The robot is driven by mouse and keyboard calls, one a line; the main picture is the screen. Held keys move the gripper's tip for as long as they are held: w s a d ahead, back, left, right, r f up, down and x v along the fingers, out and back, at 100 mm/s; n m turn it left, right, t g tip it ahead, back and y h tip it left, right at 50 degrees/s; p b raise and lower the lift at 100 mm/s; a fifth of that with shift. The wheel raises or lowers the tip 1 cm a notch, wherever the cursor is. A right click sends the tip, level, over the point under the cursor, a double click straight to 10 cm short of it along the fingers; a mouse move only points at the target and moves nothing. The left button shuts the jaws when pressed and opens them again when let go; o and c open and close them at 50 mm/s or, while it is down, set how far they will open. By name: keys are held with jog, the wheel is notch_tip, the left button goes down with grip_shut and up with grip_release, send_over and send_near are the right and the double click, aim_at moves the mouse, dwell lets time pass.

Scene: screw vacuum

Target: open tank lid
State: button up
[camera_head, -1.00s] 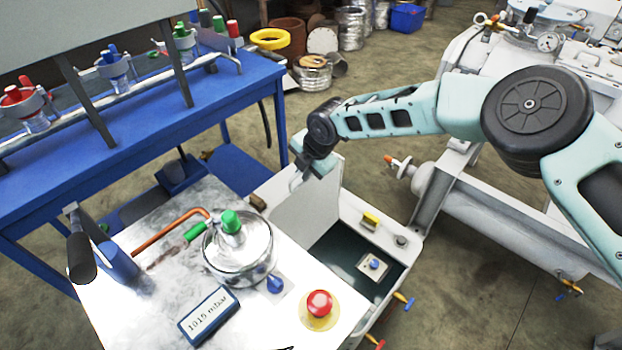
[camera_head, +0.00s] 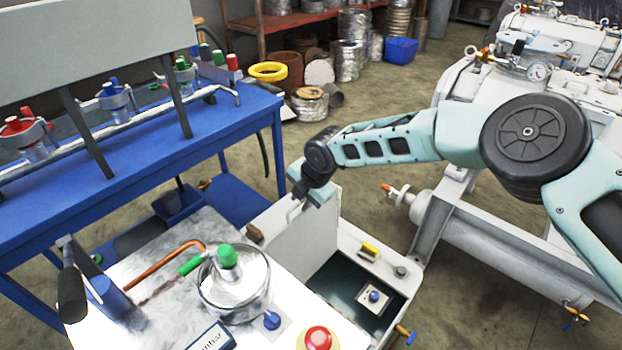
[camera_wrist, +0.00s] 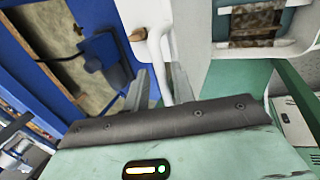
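The tank is a white box (camera_head: 350,232) with a dark green interior, in the middle of the head view. Its lid (camera_head: 308,243) is a white panel standing roughly upright at the tank's left side, so the inside is exposed. My gripper (camera_head: 297,203) is at the upper left of the lid, by a white bent handle (camera_head: 291,215). In the wrist view the white handle (camera_wrist: 152,45) runs down between my two fingers (camera_wrist: 162,90). I cannot tell whether the fingers press on it. The gripper body hides part of the handle.
A worktop with a glass vessel (camera_head: 232,290), a copper pipe (camera_head: 165,266) and a red button (camera_head: 318,339) lies in front of the tank. A blue bench (camera_head: 120,165) stands at left. White machinery (camera_head: 470,220) stands at right.

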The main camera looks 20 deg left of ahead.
jog(key=v, duration=1.6)
jog(key=shift+r+b, duration=0.25)
jog(key=shift+b, duration=0.15)
jog(key=shift+w, duration=0.1)
jog(key=s+d+r+m+h+p, duration=0.1)
jog(key=s+d+r+m, duration=0.2)
jog(key=s+d+m, duration=0.5)
jog(key=s+d+r+m+g+h+p, duration=0.1)
jog(key=s+d+r+m, duration=0.3)
jog(key=s+d+m, duration=0.4)
jog(key=s+d+r+m+h+p, duration=0.1)
jog(key=s+d+m, duration=0.7)
jog(key=d, duration=0.8)
jog(key=s+r+p, duration=0.1)
jog(key=s+r, duration=0.1)
jog(key=s, duration=0.1)
jog(key=shift+s+r+g+h, duration=0.2)
jog(key=shift+r+g+h, duration=0.1)
